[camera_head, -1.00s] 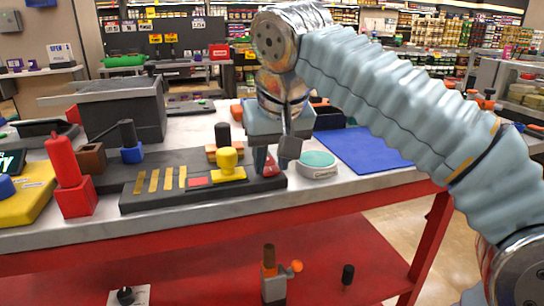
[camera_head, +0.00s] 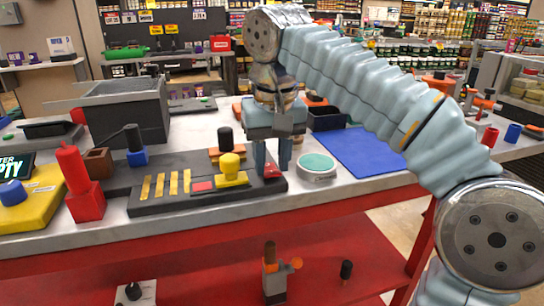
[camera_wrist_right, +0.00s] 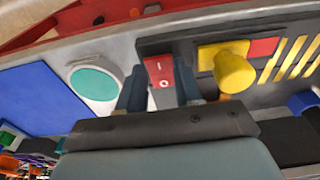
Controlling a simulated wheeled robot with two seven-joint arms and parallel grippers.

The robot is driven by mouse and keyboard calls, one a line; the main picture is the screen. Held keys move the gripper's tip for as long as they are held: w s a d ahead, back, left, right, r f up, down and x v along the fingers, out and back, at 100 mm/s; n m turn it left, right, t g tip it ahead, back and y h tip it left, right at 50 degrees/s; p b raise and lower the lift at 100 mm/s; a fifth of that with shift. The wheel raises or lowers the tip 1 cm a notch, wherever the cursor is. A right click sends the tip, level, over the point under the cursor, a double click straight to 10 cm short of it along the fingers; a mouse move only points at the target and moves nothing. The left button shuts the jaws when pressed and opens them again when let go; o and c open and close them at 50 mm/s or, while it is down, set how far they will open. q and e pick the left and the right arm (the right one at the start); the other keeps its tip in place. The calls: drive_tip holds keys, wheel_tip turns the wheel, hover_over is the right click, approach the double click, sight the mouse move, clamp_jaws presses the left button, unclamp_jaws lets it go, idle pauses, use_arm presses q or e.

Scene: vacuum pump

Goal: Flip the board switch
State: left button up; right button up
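The board (camera_head: 165,196) is a long dark grey panel with several yellow strips and a yellow knob. The red board switch (camera_head: 273,172) is at its right end and also shows in the right wrist view (camera_wrist_right: 159,74), marked I and O. My right gripper (camera_head: 271,165) points down just above and behind the switch. In the right wrist view its two fingers (camera_wrist_right: 160,88) are apart, one on each side of the switch, with nothing held. I cannot tell whether a finger touches the board. My left gripper is not in view.
A round teal-topped disc (camera_head: 317,165) sits right of the switch, close to the fingers. The yellow knob (camera_head: 229,168) stands to the left. A blue mat (camera_head: 365,152) lies further right. A red block with a post (camera_head: 84,200) stands left of the board.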

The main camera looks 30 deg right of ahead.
drive_tip(key=o, duration=0.4)
